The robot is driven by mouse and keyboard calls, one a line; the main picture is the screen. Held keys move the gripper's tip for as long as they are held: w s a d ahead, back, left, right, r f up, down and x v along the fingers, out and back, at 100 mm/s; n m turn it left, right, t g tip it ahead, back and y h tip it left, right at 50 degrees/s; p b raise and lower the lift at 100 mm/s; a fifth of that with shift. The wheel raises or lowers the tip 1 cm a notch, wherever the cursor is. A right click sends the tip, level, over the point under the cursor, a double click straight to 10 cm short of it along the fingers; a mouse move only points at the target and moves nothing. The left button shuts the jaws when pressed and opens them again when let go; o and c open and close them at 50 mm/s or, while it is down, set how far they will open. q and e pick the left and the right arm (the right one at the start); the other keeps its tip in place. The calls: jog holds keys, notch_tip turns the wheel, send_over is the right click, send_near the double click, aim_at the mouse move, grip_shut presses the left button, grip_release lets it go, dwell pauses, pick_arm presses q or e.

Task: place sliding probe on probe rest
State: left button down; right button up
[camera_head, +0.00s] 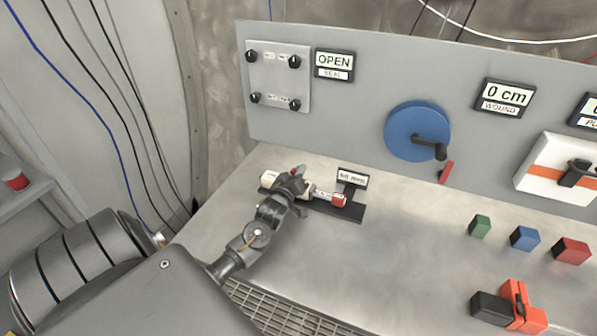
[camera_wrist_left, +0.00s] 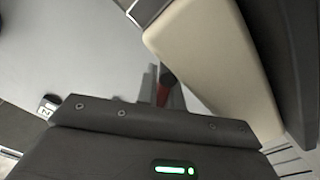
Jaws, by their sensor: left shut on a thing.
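The sliding probe has a cream body (camera_head: 270,179) and a red end block (camera_head: 339,200). My left gripper (camera_head: 297,184) is shut on the probe around its middle and hides part of it. In the left wrist view the cream body (camera_wrist_left: 215,60) fills the upper right, close to the jaw. The probe rest is a dark base (camera_head: 351,213) with a small labelled plate (camera_head: 352,178) standing behind it. The probe lies along and over this base; whether it touches it I cannot tell. My right gripper is not in view.
A grey panel (camera_head: 350,100) stands behind the bench, with a blue crank wheel (camera_head: 410,125). Green (camera_head: 480,226), blue (camera_head: 524,238) and red (camera_head: 571,250) blocks and an orange-and-black device (camera_head: 510,307) are at the right. The bench between the rest and the blocks is clear.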

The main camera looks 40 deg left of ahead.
pick_arm(q)
jog(key=c, duration=2)
grip_release()
jog(key=shift+f, duration=0.15)
jog(key=o, duration=0.5)
jog(key=shift+c, duration=0.2)
jog(key=shift+r, duration=0.25)
jog(key=b+v, duration=0.2)
jog(key=v, duration=1)
jog(key=shift+f, duration=0.1)
